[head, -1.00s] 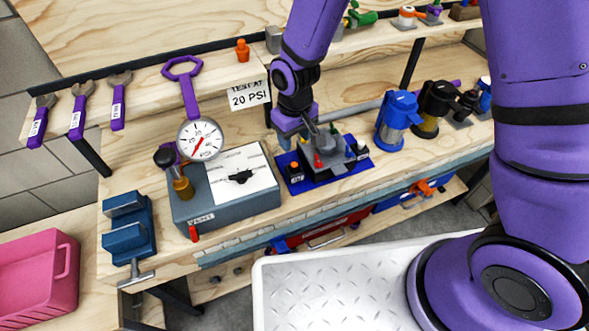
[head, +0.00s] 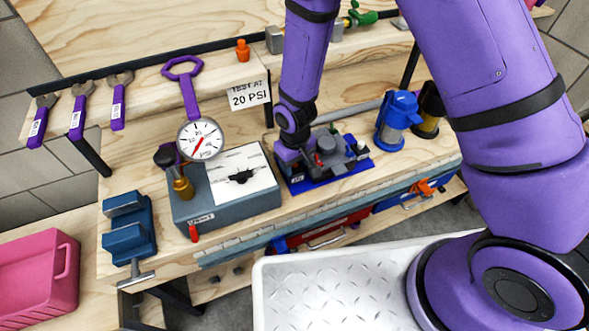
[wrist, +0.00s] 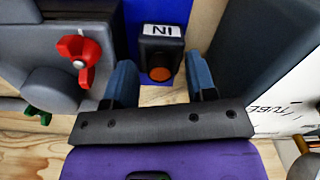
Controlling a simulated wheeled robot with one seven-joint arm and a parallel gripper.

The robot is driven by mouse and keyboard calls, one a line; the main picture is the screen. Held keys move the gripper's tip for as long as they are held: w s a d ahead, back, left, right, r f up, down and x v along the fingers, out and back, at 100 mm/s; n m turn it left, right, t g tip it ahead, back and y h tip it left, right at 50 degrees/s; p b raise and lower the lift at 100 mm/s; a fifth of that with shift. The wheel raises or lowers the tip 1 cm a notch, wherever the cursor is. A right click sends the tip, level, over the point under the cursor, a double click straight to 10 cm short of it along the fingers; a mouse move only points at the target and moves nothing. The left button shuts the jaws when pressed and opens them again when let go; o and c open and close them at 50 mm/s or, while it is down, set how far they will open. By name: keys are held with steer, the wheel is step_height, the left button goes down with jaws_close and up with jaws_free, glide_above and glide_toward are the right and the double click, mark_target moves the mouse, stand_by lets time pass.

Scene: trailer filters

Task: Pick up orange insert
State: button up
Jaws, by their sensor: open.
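In the wrist view an orange insert (wrist: 160,74) shows as a round orange face at the end of a black block (wrist: 161,46) with a white label reading "IN". My gripper (wrist: 161,84) is open, with one blue finger on each side of the insert and a gap on both sides. In the head view my gripper (head: 289,156) is low over the left end of the blue base (head: 335,176) and hides the insert. Another orange piece (head: 242,50) stands on the upper shelf.
A grey test box (head: 228,213) stands just left of my gripper. A grey body with a red knob (wrist: 78,60) is close to the left finger in the wrist view. A blue-capped filter (head: 397,115) stands to the right.

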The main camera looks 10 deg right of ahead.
steer(key=shift+f, duration=0.1)
jaws_close()
stand_by(0.4)
